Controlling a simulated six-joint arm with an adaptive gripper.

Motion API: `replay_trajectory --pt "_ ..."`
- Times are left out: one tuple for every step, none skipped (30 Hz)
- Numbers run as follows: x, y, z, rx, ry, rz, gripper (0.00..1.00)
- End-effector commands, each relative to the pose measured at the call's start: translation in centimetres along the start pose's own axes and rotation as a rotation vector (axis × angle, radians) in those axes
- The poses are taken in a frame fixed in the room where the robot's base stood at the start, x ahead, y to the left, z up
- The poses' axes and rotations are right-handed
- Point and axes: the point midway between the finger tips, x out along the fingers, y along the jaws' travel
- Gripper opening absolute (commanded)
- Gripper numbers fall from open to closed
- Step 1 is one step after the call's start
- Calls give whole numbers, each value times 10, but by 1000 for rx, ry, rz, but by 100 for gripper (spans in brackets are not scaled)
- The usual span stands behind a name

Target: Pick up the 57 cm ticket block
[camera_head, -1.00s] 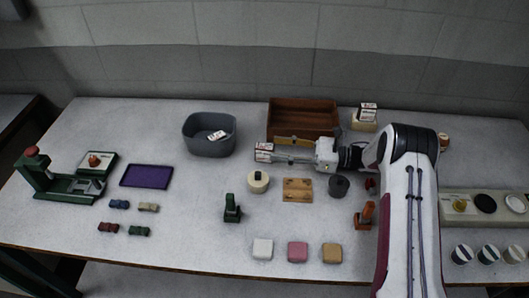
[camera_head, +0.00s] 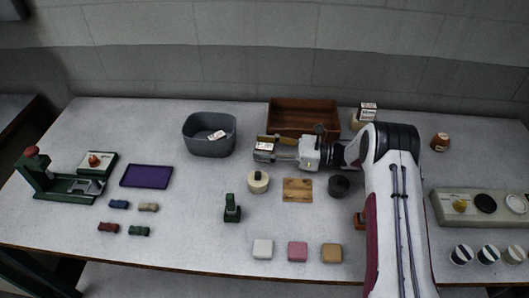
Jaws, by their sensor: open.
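A small white block with dark print (camera_head: 264,147) shows at the tip of my gripper (camera_head: 276,146), in front of the wooden box. The print is too small to read. My gripper is open and points left, its fingertips at or very near this block; I cannot tell whether they touch it. A similar white printed block (camera_head: 217,135) lies in the grey bin. Another printed white block (camera_head: 368,111) stands on a pale block at the back. I cannot tell which one is marked 57 cm.
The wooden box (camera_head: 304,108) stands just behind my gripper. The grey bin (camera_head: 209,148) is to its left. A cream round pot (camera_head: 258,182), a wooden plate (camera_head: 297,190) and a dark round pot (camera_head: 339,186) stand in front. The table between bin and purple mat (camera_head: 147,176) is clear.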

Motion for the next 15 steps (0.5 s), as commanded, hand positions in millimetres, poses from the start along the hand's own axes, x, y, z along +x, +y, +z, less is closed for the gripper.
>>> replay_trajectory --pt "0 0 0 0 0 0 42" --pt "0 0 0 0 0 0 36" --pt "0 0 0 0 0 0 26" --pt "0 0 0 0 0 0 18" --pt "0 0 0 0 0 0 10" --pt "0 0 0 0 0 0 0" --pt "0 0 0 0 0 0 0" --pt "0 0 0 0 0 0 0" --pt "0 0 0 0 0 0 0" --pt "0 0 0 0 0 0 0" --pt "0 0 0 0 0 0 0" --pt "0 0 0 0 0 0 0" --pt "0 0 0 0 0 0 0" --pt "0 0 0 0 0 0 0" --pt "0 0 0 0 0 0 0"
